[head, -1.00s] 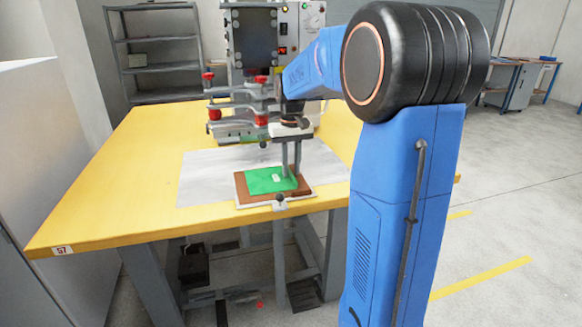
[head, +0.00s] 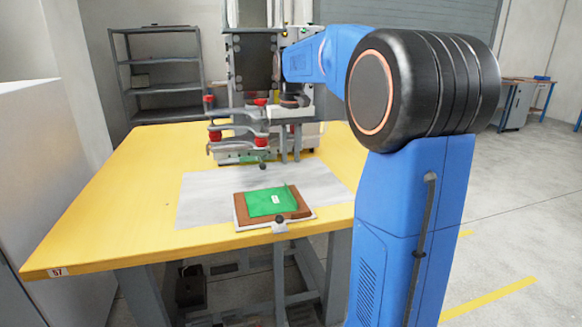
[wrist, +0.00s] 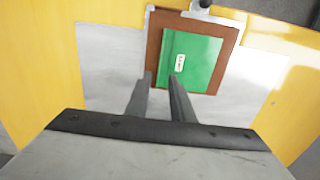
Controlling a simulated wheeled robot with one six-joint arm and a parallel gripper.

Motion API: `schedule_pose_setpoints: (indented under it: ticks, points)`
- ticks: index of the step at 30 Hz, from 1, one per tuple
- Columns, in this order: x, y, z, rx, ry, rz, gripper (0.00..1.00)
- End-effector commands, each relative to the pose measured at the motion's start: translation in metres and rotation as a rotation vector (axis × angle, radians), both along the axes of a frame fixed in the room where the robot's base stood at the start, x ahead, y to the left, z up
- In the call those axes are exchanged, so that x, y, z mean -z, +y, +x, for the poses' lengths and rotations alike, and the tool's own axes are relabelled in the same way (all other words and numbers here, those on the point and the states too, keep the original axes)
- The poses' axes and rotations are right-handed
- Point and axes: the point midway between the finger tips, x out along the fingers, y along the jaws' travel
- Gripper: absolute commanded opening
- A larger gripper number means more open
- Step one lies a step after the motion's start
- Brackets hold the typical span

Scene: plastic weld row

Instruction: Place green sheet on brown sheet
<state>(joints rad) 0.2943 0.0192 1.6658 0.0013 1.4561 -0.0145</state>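The green sheet (head: 271,201) lies on top of the brown sheet (head: 241,211), which shows as a border around it. A small white label is on the green sheet. In the wrist view the green sheet (wrist: 190,60) sits inside the outline of the brown sheet (wrist: 154,45), slightly turned. My gripper (head: 291,158) is raised above the table, behind the sheets and apart from them. In the wrist view my gripper's fingers (wrist: 160,80) stand apart with a gap between them and nothing held.
The brown sheet rests on a white plate (head: 316,216) with a dark knob at the front table edge. A machine with red-knobbed clamps (head: 245,137) stands behind. A grey mat (head: 200,195) covers the middle of the yellow table (head: 110,210), whose left side is clear.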

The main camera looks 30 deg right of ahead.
Motion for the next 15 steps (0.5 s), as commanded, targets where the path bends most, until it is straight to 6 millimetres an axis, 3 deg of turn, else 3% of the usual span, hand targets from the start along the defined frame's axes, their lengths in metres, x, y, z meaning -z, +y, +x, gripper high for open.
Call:
schedule_pose_setpoints:
  ticks: [8,11,15]
  points:
    - [-0.004,0.005,-0.006,-0.006,-0.008,-0.002,0.21]
    - [-0.004,0.019,-0.022,-0.021,-0.029,-0.008,0.21]
    - [0.0,0.046,-0.058,-0.054,-0.075,-0.021,0.21]
